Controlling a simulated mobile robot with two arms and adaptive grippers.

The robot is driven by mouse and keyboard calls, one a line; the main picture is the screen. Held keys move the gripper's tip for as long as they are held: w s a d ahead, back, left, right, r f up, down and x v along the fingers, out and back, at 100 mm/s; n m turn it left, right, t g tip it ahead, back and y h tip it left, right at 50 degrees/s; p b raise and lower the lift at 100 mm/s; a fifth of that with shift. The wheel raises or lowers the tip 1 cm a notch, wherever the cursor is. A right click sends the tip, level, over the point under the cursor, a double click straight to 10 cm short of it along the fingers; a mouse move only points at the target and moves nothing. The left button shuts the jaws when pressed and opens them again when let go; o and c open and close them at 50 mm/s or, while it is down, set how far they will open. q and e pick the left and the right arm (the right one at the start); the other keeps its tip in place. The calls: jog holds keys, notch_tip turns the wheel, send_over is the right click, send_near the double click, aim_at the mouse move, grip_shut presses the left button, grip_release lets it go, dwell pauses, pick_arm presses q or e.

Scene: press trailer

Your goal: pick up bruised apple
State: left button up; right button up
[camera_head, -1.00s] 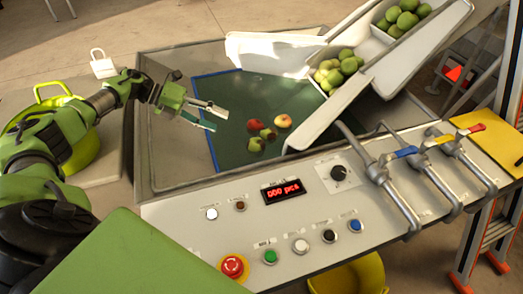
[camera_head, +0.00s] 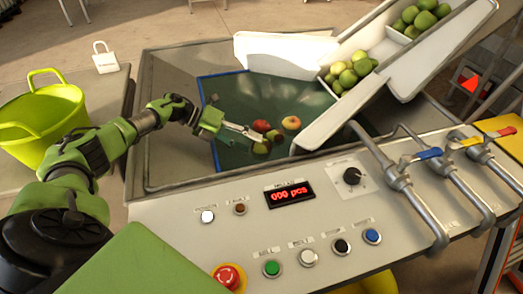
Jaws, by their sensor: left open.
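Several loose apples lie close together on the dark green mat (camera_head: 230,95) in the sorting tray. One is a red apple (camera_head: 261,126), one a yellow-red apple (camera_head: 291,123) to its right. Nearer are a dull green apple (camera_head: 262,147) and a darker reddish apple (camera_head: 274,137) touching or almost touching it. Which one is bruised I cannot tell for sure at this size. My left gripper (camera_head: 254,136) is open, its fingertips at the left side of the group, partly overlapping the dull green apple. I see no apple held. My right gripper is not in view.
A white chute (camera_head: 345,115) holding green apples slopes down at the right of the mat. The control panel (camera_head: 165,215) with buttons and valve levers (camera_head: 430,153) lies in front. A yellow-green bucket (camera_head: 45,120) stands at the left. The mat's far left is clear.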

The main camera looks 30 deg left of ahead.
aim_at(261, 149)
pick_arm(q)
jog(key=shift+x, duration=2.7)
jog(key=shift+f, duration=0.1)
jog(key=c, duration=0.9)
jog(key=shift+o, duration=0.2)
